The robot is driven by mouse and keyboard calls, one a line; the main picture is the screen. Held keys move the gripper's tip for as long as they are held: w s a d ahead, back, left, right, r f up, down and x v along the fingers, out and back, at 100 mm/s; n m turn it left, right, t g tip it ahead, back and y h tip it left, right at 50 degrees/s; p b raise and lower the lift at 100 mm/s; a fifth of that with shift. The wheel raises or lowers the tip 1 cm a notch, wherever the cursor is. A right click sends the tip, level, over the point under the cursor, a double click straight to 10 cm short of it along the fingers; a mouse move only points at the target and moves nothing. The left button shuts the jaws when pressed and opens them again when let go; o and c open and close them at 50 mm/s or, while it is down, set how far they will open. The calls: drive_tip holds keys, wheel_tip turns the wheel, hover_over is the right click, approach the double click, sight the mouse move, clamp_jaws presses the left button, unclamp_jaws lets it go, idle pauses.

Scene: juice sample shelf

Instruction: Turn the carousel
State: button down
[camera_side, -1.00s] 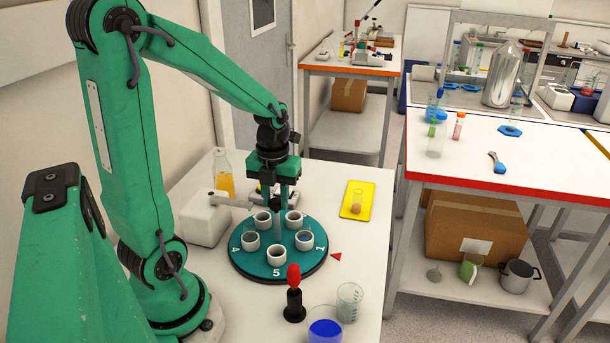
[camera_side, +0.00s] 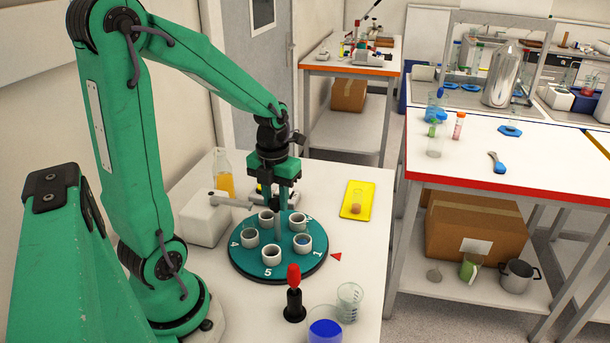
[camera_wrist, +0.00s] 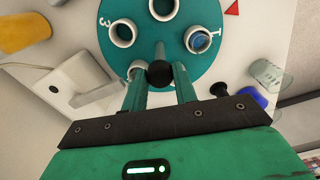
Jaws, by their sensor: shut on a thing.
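The teal carousel (camera_side: 250,262) is a round numbered disc on the white bench, with white ring-shaped cups around a grey centre post (camera_side: 279,226). The cup (camera_side: 302,243) by number 1 holds something bluish. Number 1 lies near the red triangle (camera_side: 336,256) on the bench, just short of pointing straight at it in the side view. My gripper (camera_side: 274,204) points down over the middle of the disc. In the wrist view my gripper (camera_wrist: 160,84) is shut on the black knob (camera_wrist: 160,73), with a green finger on each side. The fingers hide part of the far cups.
A white box device (camera_side: 205,222) with an arm reaches towards the carousel from the left, near an orange bottle (camera_side: 224,184). A black stand with a red top (camera_side: 294,290), a beaker (camera_side: 349,302) and a blue-filled vessel (camera_side: 325,330) stand in front. A yellow tray (camera_side: 357,200) lies to the right.

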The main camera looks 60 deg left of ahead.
drive_tip(key=c, duration=1.1)
unclamp_jaws()
drive_tip(key=shift+r, duration=0.1)
drive_tip(key=shift+r, duration=3.85)
